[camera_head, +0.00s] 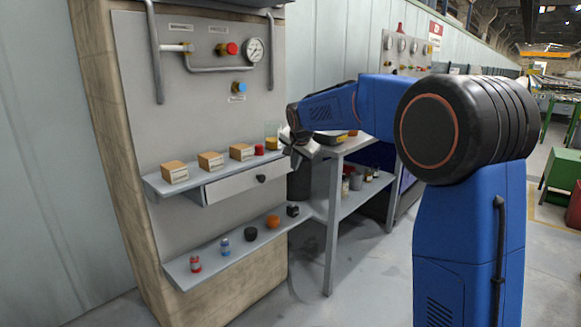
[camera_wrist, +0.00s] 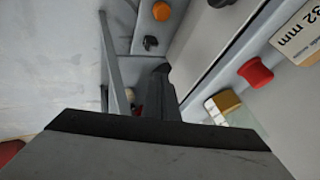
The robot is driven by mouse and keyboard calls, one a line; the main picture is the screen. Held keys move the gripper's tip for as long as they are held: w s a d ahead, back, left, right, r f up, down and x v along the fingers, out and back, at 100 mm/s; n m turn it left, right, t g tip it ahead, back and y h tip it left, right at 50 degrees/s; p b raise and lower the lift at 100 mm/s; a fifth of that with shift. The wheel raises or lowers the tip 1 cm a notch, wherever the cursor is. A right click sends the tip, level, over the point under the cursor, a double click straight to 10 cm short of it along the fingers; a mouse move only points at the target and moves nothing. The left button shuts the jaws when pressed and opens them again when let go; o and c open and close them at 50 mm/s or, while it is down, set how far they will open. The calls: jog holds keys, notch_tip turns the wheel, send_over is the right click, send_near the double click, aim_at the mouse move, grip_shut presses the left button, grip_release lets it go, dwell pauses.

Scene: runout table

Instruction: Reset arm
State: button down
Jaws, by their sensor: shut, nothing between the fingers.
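My gripper (camera_head: 296,148) is at the end of my blue arm, close to the right end of the upper shelf. It is small and partly turned away in the head view. In the wrist view my gripper (camera_wrist: 162,72) shows as dark fingers shut together, with nothing between them. The red cap (camera_wrist: 256,73) and a yellow-brown block with a clear part (camera_wrist: 228,103) lie to the right of the fingers in the wrist view. The same red cap (camera_head: 259,149) and yellow piece (camera_head: 272,143) sit on the upper shelf in the head view.
The upper shelf (camera_head: 150,183) holds several cardboard boxes (camera_head: 211,161) above a drawer (camera_head: 235,186). The lower shelf (camera_head: 180,276) holds a red bottle (camera_head: 195,264), a blue bottle (camera_head: 225,246) and an orange piece (camera_head: 272,221). A grey table (camera_head: 331,215) stands right of the panel. The floor in front is clear.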

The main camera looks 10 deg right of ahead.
jog(key=v, duration=0.8)
jog(key=s+d+n, duration=0.2)
jog(key=s+d, duration=0.2)
jog(key=s, duration=0.8)
jog(key=s+d+f+n+g, duration=0.1)
jog(key=s+f, duration=0.5)
jog(key=s, duration=0.7)
jog(key=s+d+f+n, duration=0.2)
jog(key=s+f+n, duration=0.2)
jog(key=s, duration=0.9)
jog(key=s+d+f+n+g, duration=0.1)
jog(key=s+f+n, duration=0.1)
jog(key=s+f, duration=0.6)
jog(key=s, duration=0.4)
jog(key=shift+s+d+f+g, duration=0.2)
jog(key=shift+s+d+g, duration=0.1)
jog(key=shift+s, duration=0.1)
